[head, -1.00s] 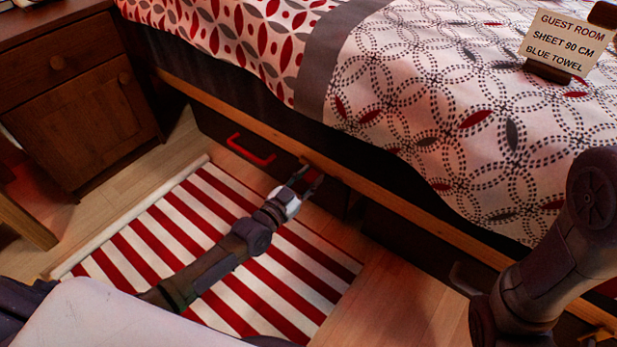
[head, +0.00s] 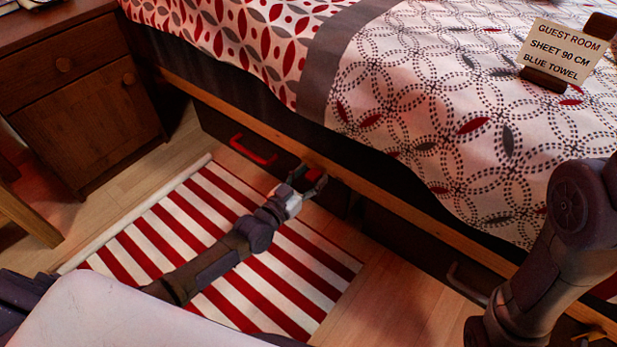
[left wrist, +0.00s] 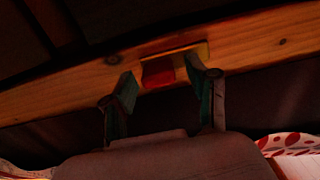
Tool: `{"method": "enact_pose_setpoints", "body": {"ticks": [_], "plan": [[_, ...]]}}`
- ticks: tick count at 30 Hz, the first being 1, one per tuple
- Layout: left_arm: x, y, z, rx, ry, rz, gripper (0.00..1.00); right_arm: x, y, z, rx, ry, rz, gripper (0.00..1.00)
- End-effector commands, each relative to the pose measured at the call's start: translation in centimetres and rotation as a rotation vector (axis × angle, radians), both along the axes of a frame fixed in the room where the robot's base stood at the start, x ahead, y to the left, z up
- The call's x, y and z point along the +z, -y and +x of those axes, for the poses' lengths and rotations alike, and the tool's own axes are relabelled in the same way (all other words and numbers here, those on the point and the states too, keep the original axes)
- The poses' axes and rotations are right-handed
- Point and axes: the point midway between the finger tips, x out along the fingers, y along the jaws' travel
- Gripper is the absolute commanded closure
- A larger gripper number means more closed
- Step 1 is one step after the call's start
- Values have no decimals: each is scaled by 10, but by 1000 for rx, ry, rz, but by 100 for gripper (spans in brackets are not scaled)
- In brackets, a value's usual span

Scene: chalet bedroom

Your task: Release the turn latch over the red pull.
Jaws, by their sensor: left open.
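The red pull (head: 253,150) is a bar handle on the dark drawer front under the bed. To its right, on the wooden bed rail, is the turn latch, a small block with a red face (head: 313,174). In the left wrist view the latch (left wrist: 158,73) shows its red face and a yellowish upper edge, lying roughly along the rail. My left gripper (head: 311,180) is open at the latch, its fingers (left wrist: 166,85) on either side of the red part. I cannot tell whether they touch it.
The wooden rail (head: 230,112) runs along the bed, with the patterned cover above. A red-striped rug (head: 225,205) lies below. A nightstand (head: 90,120) stands at left. Another drawer handle (head: 467,284) is near my right arm. A card (head: 562,52) stands on the bed.

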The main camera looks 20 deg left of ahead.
Motion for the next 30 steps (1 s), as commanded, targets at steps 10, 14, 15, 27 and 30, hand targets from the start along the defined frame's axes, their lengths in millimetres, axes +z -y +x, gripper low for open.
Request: {"method": "enact_pose_setpoints", "body": {"ticks": [10, 14, 15, 27, 30], "plan": [[-2, -16, -45, 0, -5, 1, 42, 0, 0, -1, -1, 2, 0, 60], [-2, -26, -72, 0, -3, 2, 42, 0, 0, -1, 0, 1, 0, 60], [-2, -29, -79, 0, -3, 2, 42, 0, 0, 0, 0, 1, 0, 60], [0, -41, -113, 0, -1, 0, 42, 0, 0, 0, 0, 1, 0, 60], [0, -41, -113, 0, 0, 0, 42, 0, 0, 0, 0, 1, 0, 60]]}}
